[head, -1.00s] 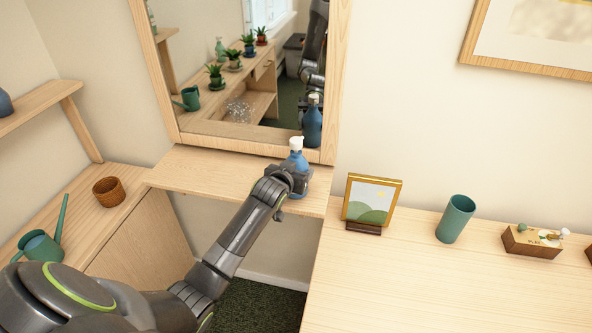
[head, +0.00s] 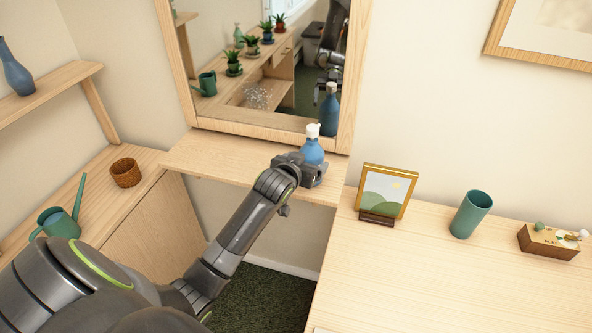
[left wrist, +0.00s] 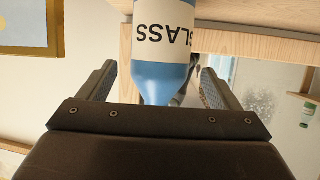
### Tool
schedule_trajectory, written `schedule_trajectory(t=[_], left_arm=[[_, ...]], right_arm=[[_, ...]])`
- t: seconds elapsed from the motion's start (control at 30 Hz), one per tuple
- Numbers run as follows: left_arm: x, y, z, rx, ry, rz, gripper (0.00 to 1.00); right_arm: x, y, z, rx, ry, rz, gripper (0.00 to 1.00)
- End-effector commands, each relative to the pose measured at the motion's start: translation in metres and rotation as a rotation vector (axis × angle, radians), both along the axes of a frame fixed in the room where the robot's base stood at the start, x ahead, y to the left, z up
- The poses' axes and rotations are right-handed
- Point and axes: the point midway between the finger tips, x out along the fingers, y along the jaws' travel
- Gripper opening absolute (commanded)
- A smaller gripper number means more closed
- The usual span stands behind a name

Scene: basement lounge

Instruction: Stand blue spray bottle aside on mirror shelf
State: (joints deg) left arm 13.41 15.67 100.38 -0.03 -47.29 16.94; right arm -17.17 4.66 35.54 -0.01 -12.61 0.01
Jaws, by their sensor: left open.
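The blue spray bottle (head: 312,150), with a white top, stands upright near the right end of the wooden mirror shelf (head: 225,159), in front of the mirror. My left gripper (head: 309,173) is on the near side of the bottle and hides its lower part in the head view. In the left wrist view, the bottle (left wrist: 163,75) appears upside down with a white label reading "GLASS". It lies between the two open fingers (left wrist: 157,82), with a visible gap on each side. My right gripper is not in view.
The mirror (head: 250,75) rises behind the shelf and reflects the bottle. A picture frame (head: 385,192) and a green cup (head: 470,214) stand on the right-hand table. A brown pot (head: 125,173) and a green watering can (head: 60,222) are at left. The shelf's left part is clear.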

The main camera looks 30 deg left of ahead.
Motion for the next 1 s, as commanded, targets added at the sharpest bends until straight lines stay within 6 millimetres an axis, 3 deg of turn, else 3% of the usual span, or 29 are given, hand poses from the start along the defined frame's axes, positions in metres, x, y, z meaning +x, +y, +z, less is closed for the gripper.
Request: schedule_trajectory(t=[0.3,0.5,0.87,1.0], left_arm=[[-0.044,-0.005,0.018,0.001,-0.001,0.000,0.85],[-0.060,-0.007,0.025,0.000,-0.001,0.000,0.85],[-0.065,-0.008,0.027,0.000,0.001,0.000,0.85],[-0.065,-0.004,0.004,0.000,0.037,0.007,0.85]], right_arm=[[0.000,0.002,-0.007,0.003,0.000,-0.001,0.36],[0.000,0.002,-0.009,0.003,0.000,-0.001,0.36],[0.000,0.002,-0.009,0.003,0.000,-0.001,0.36],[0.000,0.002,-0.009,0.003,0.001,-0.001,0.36]])
